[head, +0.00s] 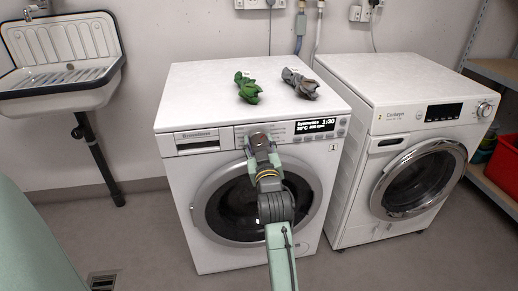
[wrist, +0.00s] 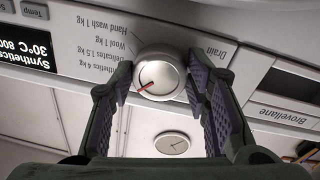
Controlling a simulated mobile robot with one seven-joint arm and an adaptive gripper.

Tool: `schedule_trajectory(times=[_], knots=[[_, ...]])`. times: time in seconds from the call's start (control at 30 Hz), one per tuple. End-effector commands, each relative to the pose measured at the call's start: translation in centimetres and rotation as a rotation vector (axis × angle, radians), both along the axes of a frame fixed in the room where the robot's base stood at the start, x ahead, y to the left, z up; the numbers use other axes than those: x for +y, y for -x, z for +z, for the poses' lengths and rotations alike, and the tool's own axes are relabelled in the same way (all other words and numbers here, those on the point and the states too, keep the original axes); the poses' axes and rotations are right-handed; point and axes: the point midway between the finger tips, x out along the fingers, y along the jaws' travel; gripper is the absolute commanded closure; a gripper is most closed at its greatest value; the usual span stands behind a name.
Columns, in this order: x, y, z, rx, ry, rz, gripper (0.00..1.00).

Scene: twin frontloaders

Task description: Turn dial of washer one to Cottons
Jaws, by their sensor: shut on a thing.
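Washer one (head: 180,185) is the left white front-loader, with a "1" label on its front. Its silver dial (wrist: 160,66) shows in the wrist view, where the panel appears upside down. The dial's red mark points to the lower left in that view, on the side of the Synthetics label (wrist: 92,67). My gripper (wrist: 160,82) is shut on the dial, with a purple-padded finger at each side. In the head view my gripper (head: 262,143) covers the dial. The display (head: 315,127) reads Synthetics, 30°C, 800 rpm and 1:30. I cannot see a Cottons label.
A second washer (head: 350,190) stands close on the right. A green cloth (head: 247,88) and a grey cloth (head: 300,84) lie on top of washer one. A sink (head: 65,55) hangs at the left, and shelving with a red bin (head: 505,165) stands at the right.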

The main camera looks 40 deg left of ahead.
Motion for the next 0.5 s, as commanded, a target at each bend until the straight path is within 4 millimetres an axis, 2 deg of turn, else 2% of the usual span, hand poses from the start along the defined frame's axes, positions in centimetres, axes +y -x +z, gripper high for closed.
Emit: schedule_trajectory(times=[0.5], knots=[[-0.18,-0.19,-0.36,-0.375,0.320,-0.001,0.85]])
